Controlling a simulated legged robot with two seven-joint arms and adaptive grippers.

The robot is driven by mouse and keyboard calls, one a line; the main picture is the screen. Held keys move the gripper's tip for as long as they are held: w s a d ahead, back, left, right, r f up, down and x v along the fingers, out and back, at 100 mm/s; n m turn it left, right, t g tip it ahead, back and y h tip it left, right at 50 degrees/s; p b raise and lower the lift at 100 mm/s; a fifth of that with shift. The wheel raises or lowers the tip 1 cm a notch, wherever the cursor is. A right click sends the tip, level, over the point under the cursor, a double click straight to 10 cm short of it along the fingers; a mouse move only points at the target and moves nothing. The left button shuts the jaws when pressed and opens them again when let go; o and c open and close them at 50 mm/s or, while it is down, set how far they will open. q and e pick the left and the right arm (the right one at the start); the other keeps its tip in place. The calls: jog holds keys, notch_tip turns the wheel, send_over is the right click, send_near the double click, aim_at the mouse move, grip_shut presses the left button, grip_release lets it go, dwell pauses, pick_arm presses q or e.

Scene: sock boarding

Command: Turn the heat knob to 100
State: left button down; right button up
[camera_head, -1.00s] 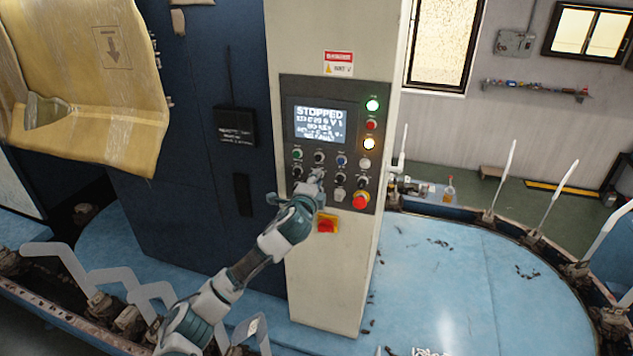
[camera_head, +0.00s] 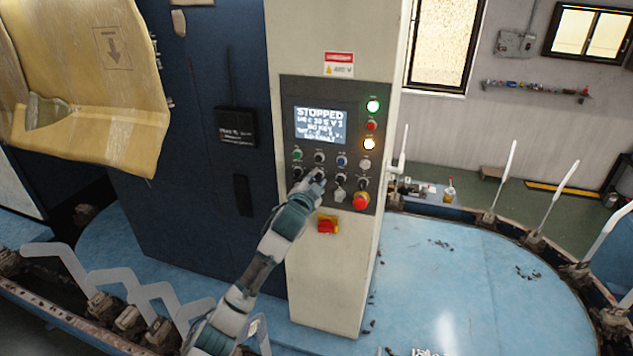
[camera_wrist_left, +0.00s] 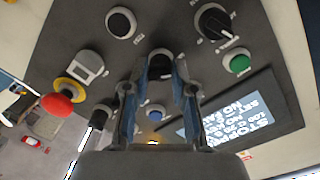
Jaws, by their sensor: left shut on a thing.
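The control panel (camera_head: 293,112) is on the front of a cream cabinet, and its screen (camera_head: 320,124) reads STOPPED. My left gripper (camera_head: 314,178) reaches the lower part of the panel and covers the knob there in the head view. In the left wrist view the panel appears upside down. There the two fingers of my left gripper (camera_wrist_left: 161,82) are closed around a black knob (camera_wrist_left: 160,66), one on each side. The knob's label and setting are too small or hidden to read. My right gripper is in neither view.
Close by are another black knob (camera_wrist_left: 213,20), a green button (camera_wrist_left: 238,63), a blue button (camera_wrist_left: 155,112) and a red emergency stop (camera_head: 360,201). A red and yellow switch (camera_head: 327,224) sits below the panel. Blue machine bed (camera_head: 440,270) lies right of the cabinet.

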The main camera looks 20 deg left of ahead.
pick_arm(q)
jog(key=shift+f, duration=0.45)
jog(key=c, duration=1.1)
grip_release()
jog(key=shift+o, duration=0.7)
jog(key=shift+r, duration=0.2)
jog(key=s, duration=1.1)
jog(key=shift+s+a+r, duration=0.25)
jog(key=shift+s+r, duration=0.1)
jog(key=shift+s, duration=0.05)
